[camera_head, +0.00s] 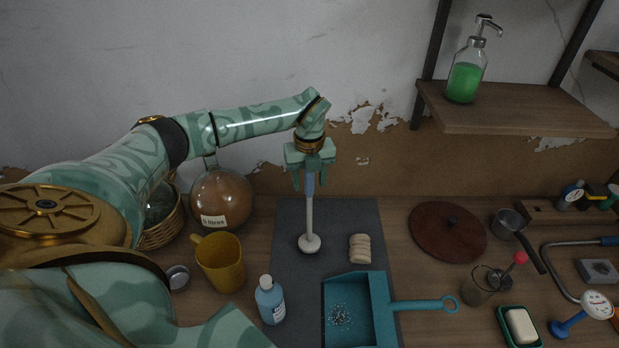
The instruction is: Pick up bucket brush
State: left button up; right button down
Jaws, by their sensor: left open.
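A long brush (309,215) with a blue upper grip, a pale shaft and a round white head stands roughly upright on the dark mat (287,265); I take it to be the bucket brush. My left gripper (310,184) is open and points down over the top of the brush. Its fingers are on either side of the blue grip, and the gripper hides the top end. Whether a finger touches the grip I cannot tell. My right gripper is not in view.
Left are a yellow mug (221,263), a labelled demijohn (222,198) and a blue bottle (270,300). A teal dustpan (377,303) and beige roll (360,248) lie near the brush. A brown lid (447,231) lies right, and a wooden shelf (515,112) overhangs the upper right.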

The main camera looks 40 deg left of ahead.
pick_arm(q)
grip_shut()
jog(key=shift+r, duration=0.15)
